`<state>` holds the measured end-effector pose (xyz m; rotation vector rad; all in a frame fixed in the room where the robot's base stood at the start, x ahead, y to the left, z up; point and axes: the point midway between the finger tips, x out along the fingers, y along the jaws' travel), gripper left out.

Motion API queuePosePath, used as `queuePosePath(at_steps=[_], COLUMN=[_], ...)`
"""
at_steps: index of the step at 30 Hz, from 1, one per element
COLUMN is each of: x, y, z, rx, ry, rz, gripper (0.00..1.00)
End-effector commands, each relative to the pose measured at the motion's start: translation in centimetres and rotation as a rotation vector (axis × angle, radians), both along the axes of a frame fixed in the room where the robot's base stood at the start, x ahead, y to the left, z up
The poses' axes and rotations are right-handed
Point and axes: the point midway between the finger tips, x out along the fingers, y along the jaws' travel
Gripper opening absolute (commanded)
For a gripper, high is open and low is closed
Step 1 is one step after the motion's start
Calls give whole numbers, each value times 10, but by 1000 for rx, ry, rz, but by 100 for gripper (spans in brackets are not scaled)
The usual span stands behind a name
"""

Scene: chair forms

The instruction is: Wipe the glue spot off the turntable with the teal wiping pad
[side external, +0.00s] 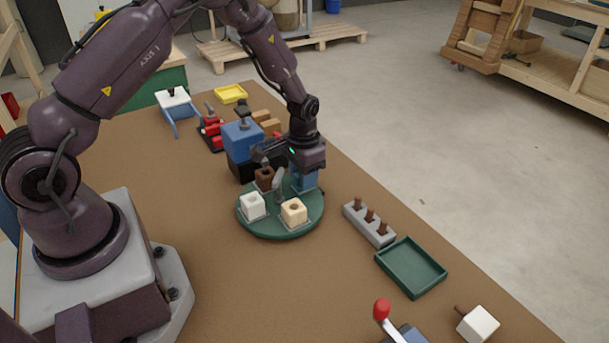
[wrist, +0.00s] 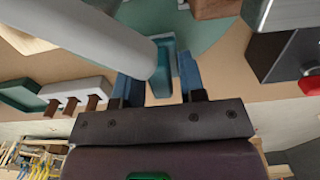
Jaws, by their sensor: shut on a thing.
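My gripper (side external: 305,180) is over the far right part of the round green turntable (side external: 279,232), pointing down. In the wrist view its blue fingers (wrist: 158,80) are shut on the teal wiping pad (wrist: 163,60). The pad is close to the turntable surface (wrist: 195,30); I cannot tell whether it touches. White (side external: 253,205), cream (side external: 294,213) and brown (side external: 264,177) blocks sit on the turntable. A grey upright handle (side external: 279,182) stands near its middle. I cannot make out the glue spot; the gripper or blocks may hide it.
A grey holder (side external: 369,228) with brown pegs and an empty green tray (side external: 411,268) lie right of the turntable. A white block (side external: 478,325) and a red-knobbed lever (side external: 382,310) are in front. The table left of the turntable is clear.

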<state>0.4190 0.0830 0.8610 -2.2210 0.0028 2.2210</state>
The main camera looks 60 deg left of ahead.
Motion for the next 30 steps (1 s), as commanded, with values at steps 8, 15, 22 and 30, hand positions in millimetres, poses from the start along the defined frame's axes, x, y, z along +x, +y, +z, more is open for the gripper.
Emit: queuePosePath(at_steps=[8, 15, 22, 30], x=[0, 1, 0, 0], y=[-26, -38, -38, -37], z=[0, 12, 39, 63], rx=[0, 1, 1, 1], ry=[1, -4, -2, -2], rz=[-2, 2, 2, 1], gripper=[15, 15, 15, 15])
